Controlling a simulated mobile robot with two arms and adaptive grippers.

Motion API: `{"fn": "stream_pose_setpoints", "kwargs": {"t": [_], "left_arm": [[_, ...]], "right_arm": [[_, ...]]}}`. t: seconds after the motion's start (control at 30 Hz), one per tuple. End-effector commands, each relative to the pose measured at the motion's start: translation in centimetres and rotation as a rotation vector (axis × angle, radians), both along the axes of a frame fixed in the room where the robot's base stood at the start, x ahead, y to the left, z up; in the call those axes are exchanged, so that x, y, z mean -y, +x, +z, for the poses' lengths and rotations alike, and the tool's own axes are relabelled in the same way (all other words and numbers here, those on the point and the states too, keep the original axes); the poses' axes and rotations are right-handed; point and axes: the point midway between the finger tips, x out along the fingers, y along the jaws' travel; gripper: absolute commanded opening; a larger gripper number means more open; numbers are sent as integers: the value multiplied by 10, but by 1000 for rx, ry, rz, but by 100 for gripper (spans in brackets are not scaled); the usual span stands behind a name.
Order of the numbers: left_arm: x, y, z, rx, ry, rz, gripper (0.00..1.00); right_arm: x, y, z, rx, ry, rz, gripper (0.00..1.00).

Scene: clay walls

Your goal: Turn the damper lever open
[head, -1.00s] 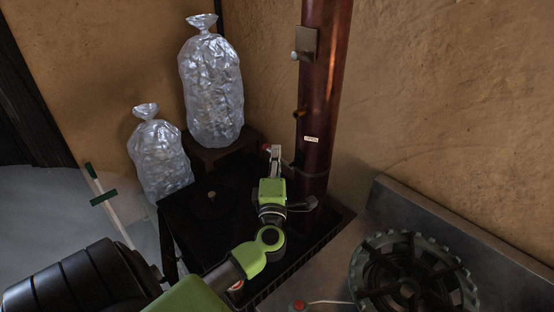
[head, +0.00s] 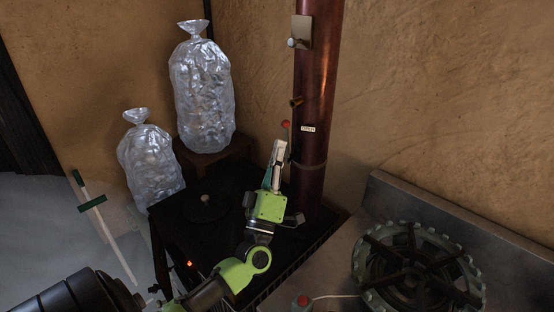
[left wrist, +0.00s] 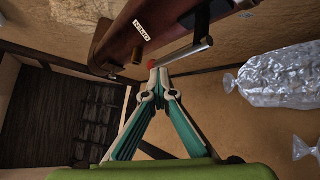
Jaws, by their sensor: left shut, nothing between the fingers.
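The damper lever (head: 286,126) has a red knob on a thin rod and stands nearly upright beside the dark red stove pipe (head: 316,70). A white label reading OPEN (head: 308,128) is on the pipe, right of the knob. My left gripper (head: 279,146) is shut and empty, its tips just below and left of the knob. In the left wrist view the fingertips (left wrist: 159,72) are close to the red knob (left wrist: 151,64); I cannot tell whether they touch. The lever's metal rod (left wrist: 190,52) runs right from the knob there. My right gripper is not in view.
The black stove top (head: 205,206) lies under my left arm. Two clear plastic bags (head: 203,90) stand at the back left. A gas burner (head: 415,265) is on the counter at right. A small brown peg (head: 297,101) sticks out from the pipe above the label.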

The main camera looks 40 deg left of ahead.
Motion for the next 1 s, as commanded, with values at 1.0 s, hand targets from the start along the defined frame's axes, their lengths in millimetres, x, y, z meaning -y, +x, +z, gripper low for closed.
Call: {"fn": "stream_pose_setpoints", "kwargs": {"t": [1.0], "left_arm": [[30,-60,-51,-6,-3,2,25]], "right_arm": [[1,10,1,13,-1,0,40]]}}
